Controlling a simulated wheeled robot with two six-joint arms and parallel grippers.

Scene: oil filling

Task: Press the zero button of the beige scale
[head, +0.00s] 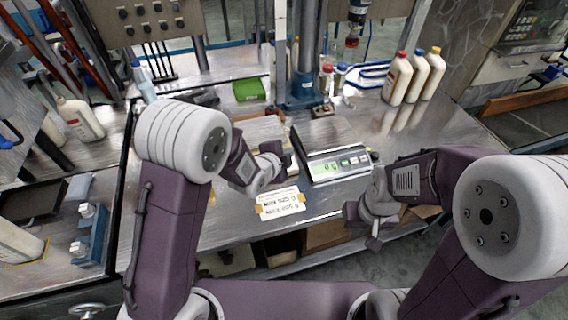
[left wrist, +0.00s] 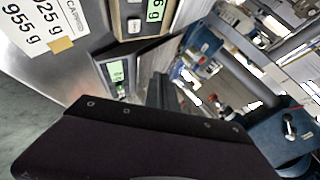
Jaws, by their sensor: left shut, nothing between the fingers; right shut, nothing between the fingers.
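My right gripper (head: 373,241) is shut and empty, low in front of the scale's right end. In the left wrist view, part of the scale's front panel (left wrist: 120,21) shows at the top, with a button and part of the display. The button labels are too small to read.
A taped paper card (head: 281,203) with gram values lies in front of the scale. A blue-based press stand (head: 303,92) rises behind it. Several white bottles (head: 397,80) with coloured caps stand at back right. The bench right of the scale is mostly clear.

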